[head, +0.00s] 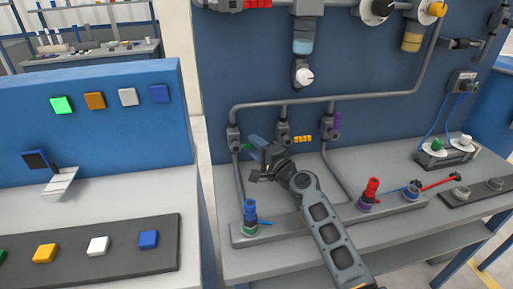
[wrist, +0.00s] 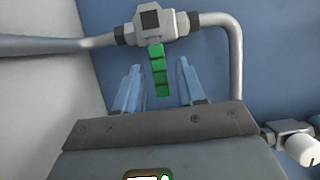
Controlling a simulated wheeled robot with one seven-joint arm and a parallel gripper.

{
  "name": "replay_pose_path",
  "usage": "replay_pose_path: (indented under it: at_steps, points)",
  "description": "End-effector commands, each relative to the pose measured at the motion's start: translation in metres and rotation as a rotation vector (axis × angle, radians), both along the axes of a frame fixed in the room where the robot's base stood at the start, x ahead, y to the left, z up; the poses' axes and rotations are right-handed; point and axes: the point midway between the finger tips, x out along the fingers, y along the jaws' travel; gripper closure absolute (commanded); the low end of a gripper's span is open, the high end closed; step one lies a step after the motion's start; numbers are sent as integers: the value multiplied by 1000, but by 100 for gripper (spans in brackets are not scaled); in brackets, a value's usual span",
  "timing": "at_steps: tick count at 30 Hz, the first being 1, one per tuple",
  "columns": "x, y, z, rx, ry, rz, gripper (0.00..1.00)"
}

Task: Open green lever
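The green lever (wrist: 160,70) is a short ribbed handle on a grey valve (wrist: 155,22) in the wrist view. It points down from the valve into the gap between my fingers. My gripper (wrist: 160,92) is open, with one blue-grey finger on each side of the lever and a visible gap on both sides. In the head view, my gripper (head: 255,142) reaches toward the left pipe valve (head: 233,137). Only a small green bit of the lever (head: 246,149) shows there, the rest being hidden by my gripper.
A valve with a yellow lever (head: 302,139) and one with a purple lever (head: 336,122) stand to the right. A grey pipe (head: 360,94) runs above them. A blue-topped fitting (head: 250,210) and a red one (head: 371,190) stand on the bench below.

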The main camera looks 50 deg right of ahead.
Motion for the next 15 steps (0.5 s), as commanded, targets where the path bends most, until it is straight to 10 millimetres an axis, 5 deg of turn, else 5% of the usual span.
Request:
replay_pose_path:
  at_steps: [11, 15]
  points:
    - [0, 0, 0, 0, 0, 0, 98]
    - [0, 0, 0, 0, 0, -1, 100]
